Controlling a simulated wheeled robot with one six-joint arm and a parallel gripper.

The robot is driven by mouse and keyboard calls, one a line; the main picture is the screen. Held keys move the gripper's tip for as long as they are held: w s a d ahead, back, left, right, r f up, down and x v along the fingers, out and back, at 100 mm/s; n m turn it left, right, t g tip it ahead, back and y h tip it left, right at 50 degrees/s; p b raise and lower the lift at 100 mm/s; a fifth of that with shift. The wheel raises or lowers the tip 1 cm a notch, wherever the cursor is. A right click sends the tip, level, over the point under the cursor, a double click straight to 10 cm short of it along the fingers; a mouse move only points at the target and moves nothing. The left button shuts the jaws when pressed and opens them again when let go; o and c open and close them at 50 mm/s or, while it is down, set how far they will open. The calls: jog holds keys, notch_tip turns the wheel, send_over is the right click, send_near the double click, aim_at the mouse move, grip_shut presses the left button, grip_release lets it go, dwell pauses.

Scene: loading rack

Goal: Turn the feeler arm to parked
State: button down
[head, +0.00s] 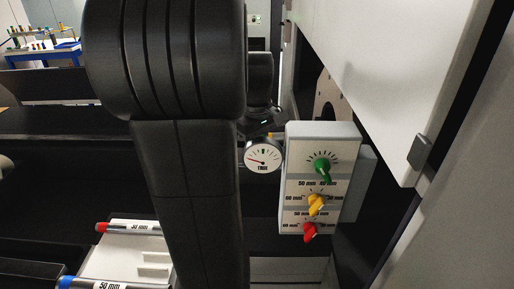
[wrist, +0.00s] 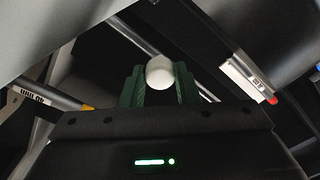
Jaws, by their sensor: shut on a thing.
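In the wrist view, my gripper (wrist: 160,85) has its two green fingers closed on a round white knob (wrist: 160,70). I take the knob to be the handle of the feeler arm. A grey bar (wrist: 135,35) runs diagonally behind the knob; I cannot tell whether it joins the knob. In the head view my own arm hides the gripper and the feeler arm. A parked mark is not readable in either view.
A round dial gauge (head: 263,157) marked TRUE hangs beside a grey control box (head: 291,190) with green (head: 322,167), yellow (head: 316,204) and red (head: 309,232) knobs. A white panel (head: 385,70) stands at right. Labelled bars (head: 130,227) lie at lower left.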

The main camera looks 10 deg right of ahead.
jog(key=c, duration=1.1)
grip_release()
notch_tip(320, 180, up, 14)
jog(key=shift+b, duration=0.3)
jog(key=shift+f, duration=0.1)
notch_tip(320, 180, down, 14)
jog(key=shift+r+p, duration=0.1)
jog(key=shift+p, duration=0.2)
